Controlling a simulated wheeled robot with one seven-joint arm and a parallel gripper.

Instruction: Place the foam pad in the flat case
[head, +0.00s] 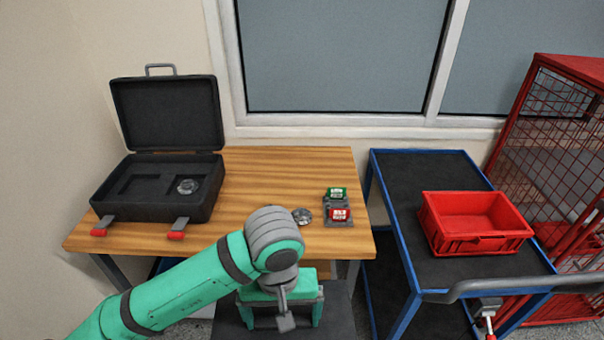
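The flat case (155,208) is black and stands open at the left of the wooden table, its lid (167,112) upright at the back. Its dark insert has recesses at the left, and a round metal disc (187,187) sits at the right. I cannot pick out a separate foam pad with certainty. My gripper (283,318) is low in front of the table, right of and well apart from the case. My arm's end partly covers it, and its fingertips do not show clearly.
A blue-framed cart (405,180) with a red bin (475,244) stands right, beside a red mesh cage (545,150). The table's middle is clear.

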